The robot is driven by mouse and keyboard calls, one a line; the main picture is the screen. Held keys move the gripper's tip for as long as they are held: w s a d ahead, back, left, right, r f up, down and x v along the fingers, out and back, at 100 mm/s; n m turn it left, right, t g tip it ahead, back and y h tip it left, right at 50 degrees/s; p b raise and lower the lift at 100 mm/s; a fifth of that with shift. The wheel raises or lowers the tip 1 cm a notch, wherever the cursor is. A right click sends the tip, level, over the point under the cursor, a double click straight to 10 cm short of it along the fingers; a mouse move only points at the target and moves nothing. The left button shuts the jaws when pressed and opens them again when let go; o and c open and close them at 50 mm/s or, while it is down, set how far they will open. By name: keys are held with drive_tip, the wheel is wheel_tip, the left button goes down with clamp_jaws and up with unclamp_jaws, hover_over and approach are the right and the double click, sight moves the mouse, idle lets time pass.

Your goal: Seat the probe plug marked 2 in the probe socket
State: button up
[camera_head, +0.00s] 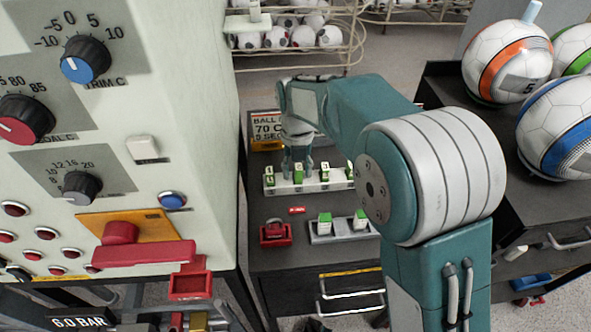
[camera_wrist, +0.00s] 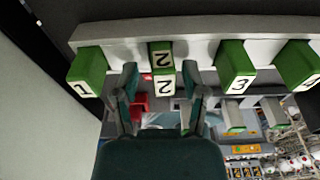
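The probe plug marked 2 (camera_wrist: 163,84) is a green block with white number labels, in the white rack (camera_wrist: 212,32) between plugs 1 and 3. My gripper (camera_wrist: 160,88) is open around plug 2, one finger on each side, with gaps visible. In the head view my gripper (camera_head: 298,160) reaches down over the white rack (camera_head: 320,186) on the dark cabinet; plug 2 is hard to make out there. A red socket-like block (camera_head: 275,234) stands in front of the rack; I cannot tell whether it is the probe socket.
Plugs 1 (camera_wrist: 87,72) and 3 (camera_wrist: 237,66) stand close beside my fingers. A grey tray (camera_head: 343,236) holds two green-topped blocks. The control panel (camera_head: 110,130) rises on the left. A sign (camera_head: 268,130) stands behind the rack. Balls (camera_head: 508,62) lie on the right.

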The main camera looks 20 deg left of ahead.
drive_tip(key=shift+d, duration=0.15)
drive_tip(key=shift+r, duration=0.25)
wheel_tip(320, 180, up, 11)
drive_tip(key=w+a, duration=0.1)
drive_tip(key=shift+w+r, duration=0.2)
drive_tip(key=shift+w, duration=0.1)
